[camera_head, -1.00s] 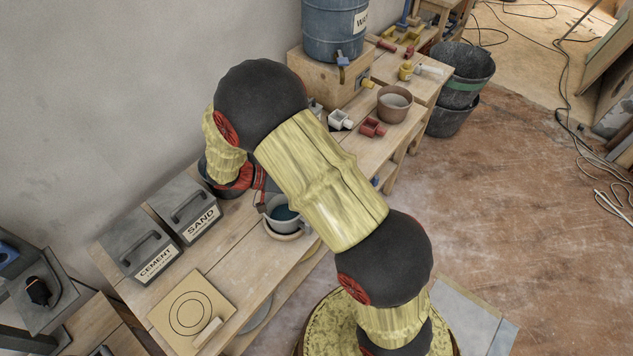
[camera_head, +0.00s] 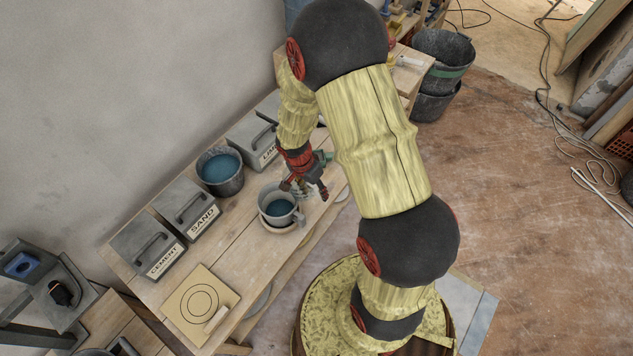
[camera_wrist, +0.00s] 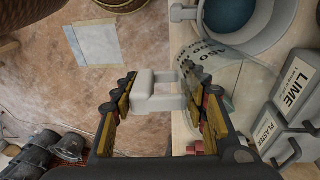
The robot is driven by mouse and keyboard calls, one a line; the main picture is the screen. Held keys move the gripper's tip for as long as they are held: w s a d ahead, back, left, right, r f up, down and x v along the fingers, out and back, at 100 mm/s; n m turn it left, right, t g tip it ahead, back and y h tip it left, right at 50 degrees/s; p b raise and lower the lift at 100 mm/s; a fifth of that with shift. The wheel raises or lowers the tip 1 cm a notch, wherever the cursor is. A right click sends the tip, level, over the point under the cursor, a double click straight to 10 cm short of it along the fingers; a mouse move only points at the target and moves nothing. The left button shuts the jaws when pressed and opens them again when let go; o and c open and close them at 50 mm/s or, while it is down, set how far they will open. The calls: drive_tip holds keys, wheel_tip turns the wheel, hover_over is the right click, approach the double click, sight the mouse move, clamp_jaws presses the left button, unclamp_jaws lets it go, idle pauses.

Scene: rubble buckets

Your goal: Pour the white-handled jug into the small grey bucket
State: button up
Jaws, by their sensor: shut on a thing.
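The jug (camera_wrist: 222,72) is clear, with dark printed markings, and its white handle (camera_wrist: 152,100) shows between my fingers in the wrist view. My gripper (camera_wrist: 158,95) is shut on this handle. In the head view my gripper (camera_head: 312,184) is just right of and above a small light-grey bucket (camera_head: 281,222) with a side handle. I cannot tell the jug's tilt or contents.
A darker bucket (camera_head: 222,187) of blue liquid stands behind, near the wall. Lidded bins marked CEMENT (camera_head: 148,246), SAND (camera_head: 187,208) and LIME (camera_head: 254,140) line the bench back. A board with circles (camera_head: 201,305) lies at the front left. Bench (camera_head: 240,245) between is clear.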

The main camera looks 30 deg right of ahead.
drive_tip(key=shift+w+a+f+t+y+p, duration=0.25)
drive_tip(key=shift+y+p, duration=0.65)
drive_tip(key=shift+p, duration=2.15)
drive_tip(key=shift+f+p, duration=0.3)
drive_tip(key=shift+p, duration=0.5)
drive_tip(key=shift+f, duration=0.15)
